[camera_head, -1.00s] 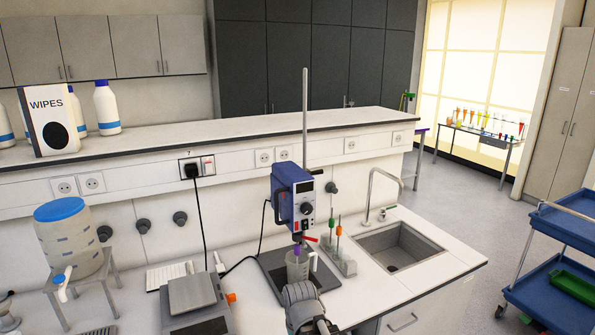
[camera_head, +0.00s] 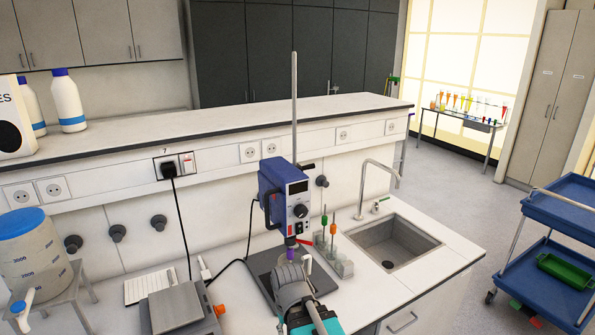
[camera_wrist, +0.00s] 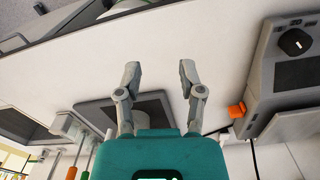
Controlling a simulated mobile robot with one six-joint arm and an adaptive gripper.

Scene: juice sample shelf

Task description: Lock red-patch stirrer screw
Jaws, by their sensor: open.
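The blue overhead stirrer (camera_head: 284,192) hangs on a tall upright rod (camera_head: 294,110) above a dark base plate (camera_head: 262,270). A dark clamp screw (camera_head: 306,166) sticks out beside the rod at the stirrer's top. My gripper (camera_head: 288,265) is below and in front of the stirrer, covering most of the beaker there. In the wrist view my gripper (camera_wrist: 160,75) is open, with nothing between its fingers. The screw does not show there.
A grey device (camera_head: 176,308) with an orange knob stands left of the base plate. Stirring rods with green and orange handles (camera_head: 333,228) stand to the right, before the sink (camera_head: 393,241). A black cable runs behind the stirrer. A blue trolley (camera_head: 550,275) stands right of the bench.

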